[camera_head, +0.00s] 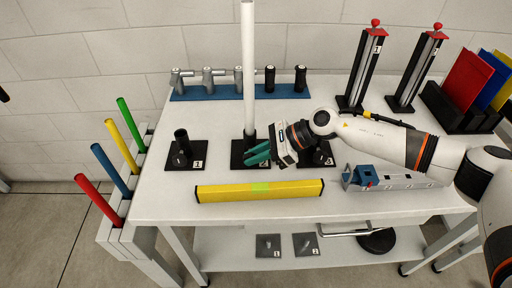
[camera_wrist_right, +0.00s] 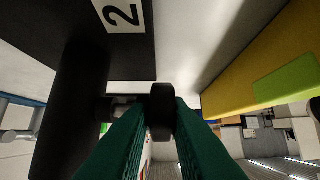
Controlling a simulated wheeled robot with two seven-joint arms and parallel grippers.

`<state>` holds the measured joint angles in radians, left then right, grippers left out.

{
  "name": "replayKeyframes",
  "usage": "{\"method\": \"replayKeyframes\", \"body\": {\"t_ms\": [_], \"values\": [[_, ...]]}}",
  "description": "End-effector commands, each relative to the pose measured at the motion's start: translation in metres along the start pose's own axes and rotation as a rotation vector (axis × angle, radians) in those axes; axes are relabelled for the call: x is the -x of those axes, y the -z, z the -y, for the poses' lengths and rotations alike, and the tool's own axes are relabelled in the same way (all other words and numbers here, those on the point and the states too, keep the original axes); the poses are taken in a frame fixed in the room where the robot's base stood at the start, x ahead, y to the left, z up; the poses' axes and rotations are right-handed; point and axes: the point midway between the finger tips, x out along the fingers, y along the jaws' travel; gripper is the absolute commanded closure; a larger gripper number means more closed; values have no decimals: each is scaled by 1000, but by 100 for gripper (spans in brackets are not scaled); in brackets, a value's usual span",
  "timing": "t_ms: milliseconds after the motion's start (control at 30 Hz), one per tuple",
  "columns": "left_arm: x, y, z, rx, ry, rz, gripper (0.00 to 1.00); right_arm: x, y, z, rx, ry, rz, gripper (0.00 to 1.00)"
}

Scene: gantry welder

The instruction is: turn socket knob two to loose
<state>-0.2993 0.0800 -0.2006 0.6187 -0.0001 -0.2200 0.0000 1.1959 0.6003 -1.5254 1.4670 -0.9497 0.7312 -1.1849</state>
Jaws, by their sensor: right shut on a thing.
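Socket two is a black upright socket on a black base plate (camera_head: 237,160), with a tall white tube (camera_head: 249,70) standing in it. In the right wrist view its number 2 label (camera_wrist_right: 123,15) and dark socket body (camera_wrist_right: 75,100) show at the left. Its knob (camera_wrist_right: 161,98) is a black bar on a short shaft from the socket's side. My right gripper (camera_head: 258,153) is beside the socket, with its green fingers (camera_wrist_right: 161,125) shut on the knob. In the head view the fingers hide the knob. My left gripper is not in view.
Socket one (camera_head: 182,147) stands empty at the left; socket three (camera_head: 322,155) is partly hidden behind my right gripper. A yellow beam (camera_head: 225,192) with a green middle lies in front. A grey-blue fixture (camera_head: 400,180) lies right. A blue rack (camera_head: 225,91) stands at the back.

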Motion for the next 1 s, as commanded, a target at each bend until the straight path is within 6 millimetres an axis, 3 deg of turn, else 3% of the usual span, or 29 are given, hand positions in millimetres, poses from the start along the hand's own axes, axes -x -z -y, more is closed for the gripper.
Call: {"method": "replayKeyframes", "body": {"t_ms": [33, 200, 400, 700, 733, 833, 867, 1000], "values": [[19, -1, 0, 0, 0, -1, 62, 5, 10, 1, 4, 3, 46, 100], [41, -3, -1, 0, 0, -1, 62, 2, 11, 1, 5, 4, 205, 100], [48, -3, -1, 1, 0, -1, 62, -1, 7, 0, 1, 1, 306, 100], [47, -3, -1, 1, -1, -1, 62, -2, 5, 0, 0, -1, 314, 100], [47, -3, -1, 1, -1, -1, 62, -2, 5, 0, 0, -1, 314, 82], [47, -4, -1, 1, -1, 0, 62, -2, 5, 0, 0, -1, 313, 66], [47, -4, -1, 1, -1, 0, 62, -2, 5, 0, 0, -1, 313, 62], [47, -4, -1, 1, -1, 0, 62, -2, 5, 0, 0, -1, 313, 62]]}}
